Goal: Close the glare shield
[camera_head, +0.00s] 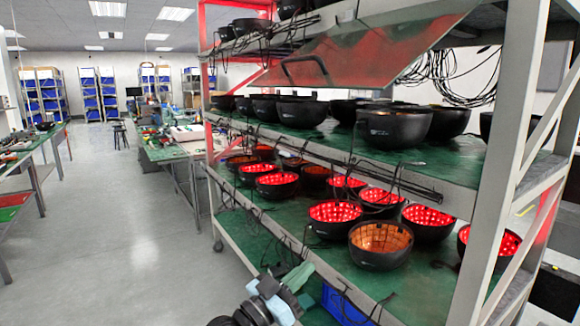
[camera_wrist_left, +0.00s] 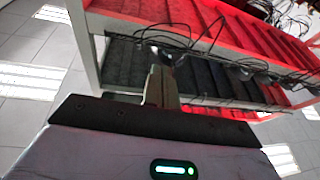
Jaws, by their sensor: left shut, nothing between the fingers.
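The glare shield is a reddish see-through panel (camera_head: 375,42) on the upper part of the rack in the head view. It is raised and slants outward over the middle shelf. A dark curved handle (camera_head: 306,68) sits at its lower left edge. My left gripper (camera_head: 302,274) is at the bottom of the head view, in front of the lower shelf, well below the shield and apart from it. In the left wrist view its fingers (camera_wrist_left: 160,85) are together and empty, with the rack's shelves beyond. I cannot make out the shield's handle there. My right gripper is not in view.
Dark bowls (camera_head: 395,126) stand on the middle shelf. Red-lit bowls (camera_head: 335,215) stand on the lower shelf. Cables (camera_head: 330,165) hang along the shelf edges. A white rack post (camera_head: 510,120) rises at the right. The floor (camera_head: 130,230) left of the rack is clear.

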